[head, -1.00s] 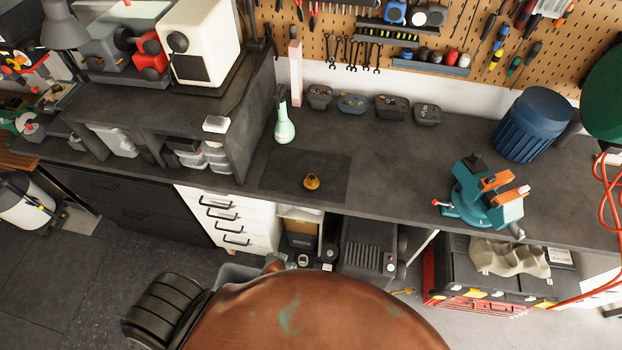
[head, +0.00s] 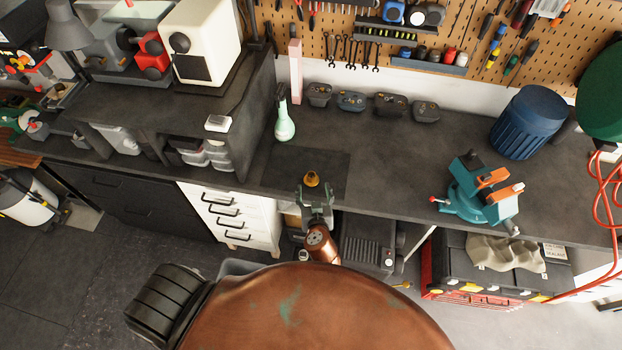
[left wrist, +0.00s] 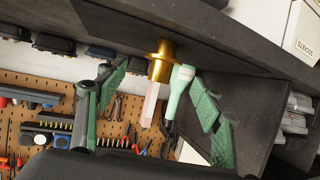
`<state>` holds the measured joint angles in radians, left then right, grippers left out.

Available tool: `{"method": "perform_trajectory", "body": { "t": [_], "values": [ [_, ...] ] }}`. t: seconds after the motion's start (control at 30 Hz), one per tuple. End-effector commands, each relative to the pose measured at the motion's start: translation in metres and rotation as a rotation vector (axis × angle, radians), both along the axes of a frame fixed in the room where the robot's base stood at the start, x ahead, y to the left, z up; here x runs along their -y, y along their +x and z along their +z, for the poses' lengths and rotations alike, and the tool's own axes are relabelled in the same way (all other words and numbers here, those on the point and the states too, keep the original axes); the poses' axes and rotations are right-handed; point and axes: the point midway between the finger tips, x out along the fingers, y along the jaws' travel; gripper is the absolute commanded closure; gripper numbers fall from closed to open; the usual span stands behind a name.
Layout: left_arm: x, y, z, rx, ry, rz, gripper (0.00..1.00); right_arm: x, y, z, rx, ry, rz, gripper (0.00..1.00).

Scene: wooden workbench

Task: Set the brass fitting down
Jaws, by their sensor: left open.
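The small brass fitting (head: 312,178) stands upright on the dark mat (head: 282,172) near the front edge of the bench. My left gripper (head: 314,190) is open and empty, just on the near side of the fitting. In the left wrist view, which looks upside down, the fitting (left wrist: 161,62) shows between and beyond the spread green-padded fingers (left wrist: 158,98). No finger appears to touch it. My right gripper is not in view.
Several small dark bins (head: 351,101) line the wall. A teal vise (head: 480,190) and a blue ribbed drum (head: 527,122) stand at right. The bench between mat and vise is clear.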

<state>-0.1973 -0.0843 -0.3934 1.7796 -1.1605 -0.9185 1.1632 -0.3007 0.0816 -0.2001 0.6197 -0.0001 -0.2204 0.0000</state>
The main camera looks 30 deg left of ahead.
Motion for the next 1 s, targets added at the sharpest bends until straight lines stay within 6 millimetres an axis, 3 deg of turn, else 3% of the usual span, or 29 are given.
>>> {"method": "perform_trajectory", "body": {
  "t": [0.53, 0.87, 1.0],
  "values": [
    [-0.033, 0.053, -0.024, 0.0, 0.002, -0.001, 0.39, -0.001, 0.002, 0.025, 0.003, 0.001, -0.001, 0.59],
    [-0.036, 0.057, -0.029, -0.001, 0.0, 0.0, 0.4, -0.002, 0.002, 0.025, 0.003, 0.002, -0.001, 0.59],
    [-0.036, 0.057, -0.029, -0.001, 0.0, 0.0, 0.49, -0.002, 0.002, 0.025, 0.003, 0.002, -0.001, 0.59]
  ]
}}
